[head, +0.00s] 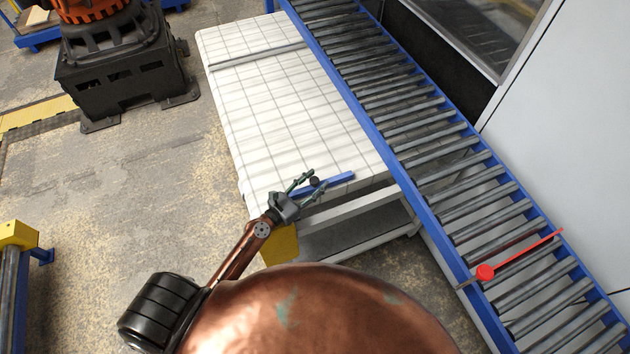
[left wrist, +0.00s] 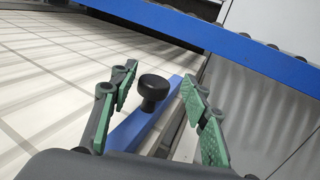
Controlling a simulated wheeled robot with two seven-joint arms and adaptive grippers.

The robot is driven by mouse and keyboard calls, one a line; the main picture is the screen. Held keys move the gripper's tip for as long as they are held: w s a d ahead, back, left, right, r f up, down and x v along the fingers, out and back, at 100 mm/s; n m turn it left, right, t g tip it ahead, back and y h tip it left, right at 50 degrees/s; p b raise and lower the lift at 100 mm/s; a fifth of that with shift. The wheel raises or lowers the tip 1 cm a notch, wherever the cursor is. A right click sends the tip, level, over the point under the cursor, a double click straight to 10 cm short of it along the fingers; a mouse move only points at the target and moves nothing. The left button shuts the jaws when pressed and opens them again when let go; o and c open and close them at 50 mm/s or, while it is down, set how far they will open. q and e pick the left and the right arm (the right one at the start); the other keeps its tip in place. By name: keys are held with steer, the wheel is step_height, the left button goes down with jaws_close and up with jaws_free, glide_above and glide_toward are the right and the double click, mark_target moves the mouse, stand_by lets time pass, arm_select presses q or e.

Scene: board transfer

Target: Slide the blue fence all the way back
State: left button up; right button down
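The blue fence (head: 340,179) is a short blue bar lying across the near end of the white gridded table. A black round knob (head: 314,181) stands up from it. My left gripper (head: 315,182) is at the knob, with one finger on each side. In the left wrist view the fingers of the left gripper (left wrist: 160,98) are apart, and the black knob (left wrist: 153,90) stands between them with gaps on both sides. The blue fence (left wrist: 172,100) runs under the knob, partly hidden by the gripper body. My right gripper is not in view.
The white gridded table (head: 290,110) is clear except for a grey bar (head: 257,56) across its far end. A blue-framed roller conveyor (head: 420,120) runs along its right side. A red lever (head: 520,255) lies over the conveyor's near part. A dark machine base (head: 120,70) stands at far left.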

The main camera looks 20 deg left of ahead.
arm_select(q)
steer(key=shift+a, duration=0.1)
steer(key=v, duration=1.2)
steer(key=shift+w, duration=0.1)
